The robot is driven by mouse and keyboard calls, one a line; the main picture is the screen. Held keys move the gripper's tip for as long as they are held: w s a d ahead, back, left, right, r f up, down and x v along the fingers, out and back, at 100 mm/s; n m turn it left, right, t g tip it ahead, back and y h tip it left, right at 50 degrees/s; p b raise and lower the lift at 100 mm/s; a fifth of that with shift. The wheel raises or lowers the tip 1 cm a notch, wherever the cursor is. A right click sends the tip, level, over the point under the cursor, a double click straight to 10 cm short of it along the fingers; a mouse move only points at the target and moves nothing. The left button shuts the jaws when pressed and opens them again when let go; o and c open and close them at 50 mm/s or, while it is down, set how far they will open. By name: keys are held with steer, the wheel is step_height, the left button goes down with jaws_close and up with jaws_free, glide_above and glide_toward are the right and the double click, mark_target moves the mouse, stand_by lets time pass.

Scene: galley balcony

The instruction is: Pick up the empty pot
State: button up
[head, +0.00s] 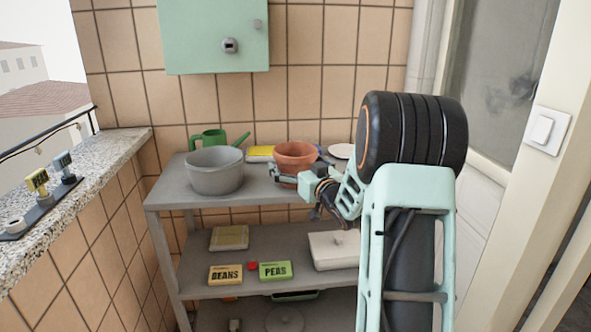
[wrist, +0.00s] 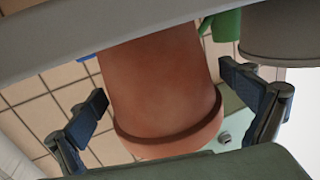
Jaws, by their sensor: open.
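The terracotta pot (head: 295,156) stands upright on the top shelf of the grey rack, right of the grey basin. In the wrist view the pot (wrist: 165,85) appears inverted, its thick rim toward the bottom of the picture. My gripper (head: 292,176) is open at the pot, partly covering its lower body in the head view. In the wrist view its fingers (wrist: 163,88) stand on either side of the pot, with visible gaps on both sides. The inside of the pot is mostly hidden, so I cannot tell whether it is empty.
A grey basin (head: 215,172) and green watering can (head: 208,139) stand left of the pot. A yellow packet (head: 260,154) lies behind, and a white dish (head: 341,151) to the right. Seed boxes (head: 275,271) and a white container (head: 334,250) sit on the shelf below.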

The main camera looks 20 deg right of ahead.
steer(key=shift+c, duration=0.5)
steer(key=c, duration=1.5)
steer(key=shift+r, duration=0.1)
steer(key=shift+c, duration=0.4)
steer(key=shift+r, duration=0.1)
